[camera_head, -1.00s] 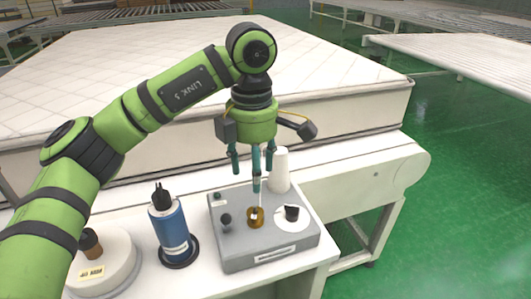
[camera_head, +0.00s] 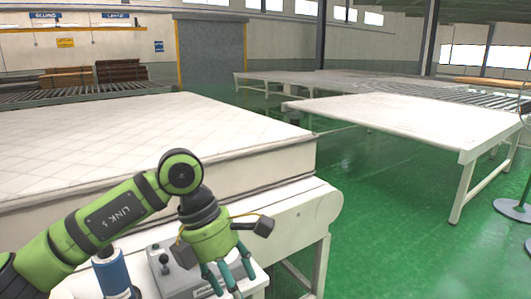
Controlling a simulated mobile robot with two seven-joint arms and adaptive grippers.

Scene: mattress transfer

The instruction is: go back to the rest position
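My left arm comes in from the lower left. Its green gripper (camera_head: 229,283) hangs at the bottom of the picture with its teal fingers spread apart and nothing seen between them. My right arm and gripper are not in view. A large white quilted mattress (camera_head: 110,140) lies behind the arm on a white table or conveyor (camera_head: 300,207).
A blue cylinder (camera_head: 111,277) stands left of the box. A long white roller table (camera_head: 400,115) stands across a green floor aisle (camera_head: 400,210) on the right. A stand with a round base (camera_head: 513,209) is at the right edge. A shutter door (camera_head: 211,55) is in the back wall.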

